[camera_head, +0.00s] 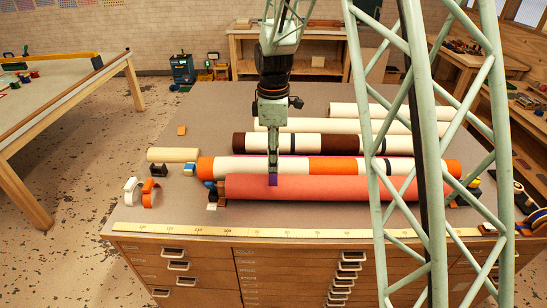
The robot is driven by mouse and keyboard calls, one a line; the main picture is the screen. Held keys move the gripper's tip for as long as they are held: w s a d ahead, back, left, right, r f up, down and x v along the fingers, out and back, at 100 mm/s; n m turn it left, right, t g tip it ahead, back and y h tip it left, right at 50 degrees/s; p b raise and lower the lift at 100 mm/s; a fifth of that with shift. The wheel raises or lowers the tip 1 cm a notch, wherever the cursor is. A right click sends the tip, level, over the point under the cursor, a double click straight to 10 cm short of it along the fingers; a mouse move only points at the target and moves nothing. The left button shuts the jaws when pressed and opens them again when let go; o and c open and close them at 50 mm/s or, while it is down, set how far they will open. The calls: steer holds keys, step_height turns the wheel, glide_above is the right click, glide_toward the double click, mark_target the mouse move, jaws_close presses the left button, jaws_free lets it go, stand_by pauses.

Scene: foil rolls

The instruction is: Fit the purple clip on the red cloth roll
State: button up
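The red cloth roll (335,188) lies across the front of the grey worktop, its right part crossed by a green lattice column. The purple clip (273,180) is a small purple piece at the tip of my gripper (273,173), against the upper front side of the roll, left of its middle. My gripper points straight down over the roll, and its narrow fingers look closed on the clip. Whether the clip wraps around the roll or only touches it is too small to tell.
Behind the red roll lie an orange-and-white roll (250,167), a brown-and-white roll (262,143) and white rolls (375,110). A white clip (130,191) and an orange clip (149,191) stand at left. A yellow ruler (250,232) runs along the front edge.

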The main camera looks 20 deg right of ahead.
steer(key=shift+f+b, duration=1.9)
steer(key=shift+f, duration=1.2)
stand_by(2.7)
steer(key=o, duration=1.2)
steer(key=shift+o, duration=0.2)
steer(key=shift+r, duration=0.1)
